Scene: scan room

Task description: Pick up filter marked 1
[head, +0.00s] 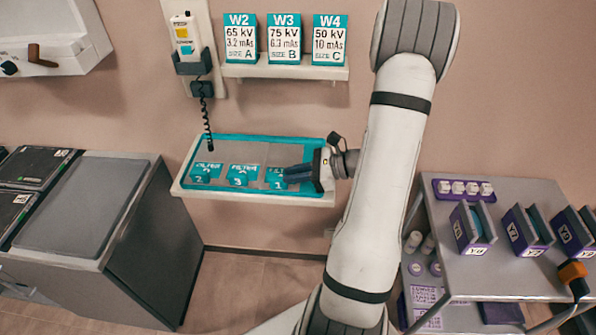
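The filter marked 1 (275,184) is a teal block with a white number label, at the right end of a row in a teal-rimmed tray (235,137). The filter marked 2 (199,179) is at the left end and the filter marked 3 (238,181) is in the middle. My gripper (289,174) reaches in from the right, low over the tray, with its dark fingers at the right side of filter 1. The fingers overlap part of that filter. I cannot tell whether they touch it or how far apart they are.
The tray rests on a pale wall shelf (180,193). Above hang a handset (184,35) with a coiled cord and a shelf of cards (286,71). A grey cabinet (75,205) stands left; a metal cart (505,270) with purple holders stands right.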

